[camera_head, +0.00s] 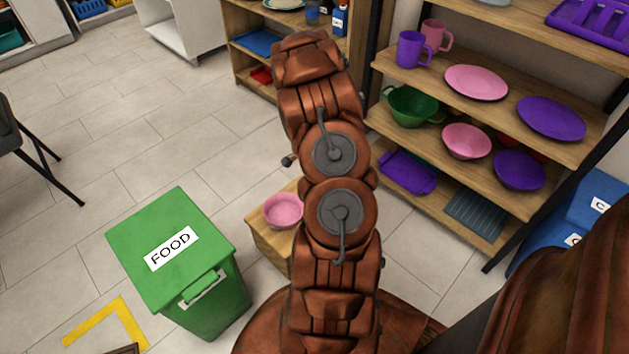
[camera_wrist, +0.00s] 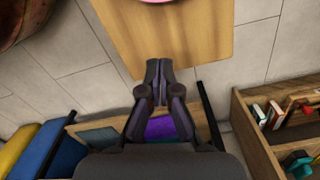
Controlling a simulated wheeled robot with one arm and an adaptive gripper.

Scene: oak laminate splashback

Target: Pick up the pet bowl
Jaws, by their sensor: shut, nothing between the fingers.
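A pink bowl (camera_head: 283,210), which looks like the pet bowl, stands upright on a low wooden box (camera_head: 268,240) left of my arm in the head view. In the wrist view only a thin pink sliver of it (camera_wrist: 161,1) shows at the top edge, on the wooden top (camera_wrist: 190,40). My gripper (camera_wrist: 159,68) is shut and empty, its fingertips over the near edge of the wooden top in the picture and apart from the bowl. In the head view my arm hides the gripper and part of the box.
A green bin (camera_head: 200,295) labelled FOOD stands left of the box. A shelf unit (camera_head: 400,130) on the right holds pink, purple and green dishes, including another pink bowl (camera_head: 467,141). Blue bins (camera_head: 597,200) stand at the right.

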